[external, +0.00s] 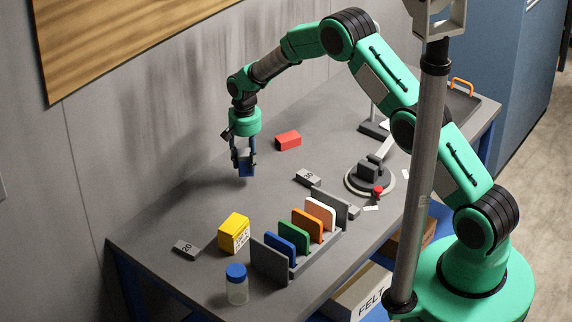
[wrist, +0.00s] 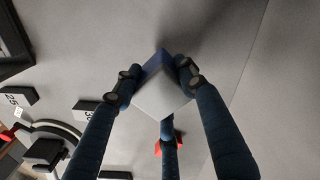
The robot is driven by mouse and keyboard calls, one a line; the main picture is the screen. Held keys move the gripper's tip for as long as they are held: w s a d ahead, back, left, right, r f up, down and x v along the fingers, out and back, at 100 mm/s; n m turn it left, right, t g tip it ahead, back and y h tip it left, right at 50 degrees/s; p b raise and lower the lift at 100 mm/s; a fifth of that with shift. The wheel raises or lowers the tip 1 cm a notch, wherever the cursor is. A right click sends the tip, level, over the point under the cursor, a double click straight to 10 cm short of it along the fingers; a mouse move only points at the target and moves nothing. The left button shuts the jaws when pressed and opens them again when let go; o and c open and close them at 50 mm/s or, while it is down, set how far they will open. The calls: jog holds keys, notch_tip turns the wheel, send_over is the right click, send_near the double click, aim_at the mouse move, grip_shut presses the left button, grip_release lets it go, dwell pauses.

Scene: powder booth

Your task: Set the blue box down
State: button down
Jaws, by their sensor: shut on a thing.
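The blue box (external: 246,170) is in my gripper (external: 243,160), over the back part of the grey table (external: 190,215). In the wrist view my gripper (wrist: 157,84) has dark fingers closed around the box (wrist: 164,98), which shows a pale grey face toward the camera and blue along its upper edge. A third finger reaches in from below. The box's lower end is close to the tabletop in the external view; I cannot tell whether it touches.
A red box (external: 288,140) lies right of my gripper. A yellow box (external: 234,232), a blue-lidded jar (external: 237,285) and a rack of coloured plates (external: 318,262) stand toward the front. A round fixture (external: 369,178) is at right. Table around the held box is clear.

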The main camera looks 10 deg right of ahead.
aim_at(242, 166)
jog(key=shift+w+a+f, duration=0.1)
jog(key=shift+w+a, duration=0.65)
jog(key=shift+w, duration=0.25)
jog(key=shift+f, duration=1.75)
jog(key=shift+f, duration=0.2)
jog(key=c, duration=1)
grip_release()
jog(key=shift+r, duration=0.1)
jog(key=shift+r, duration=6.05)
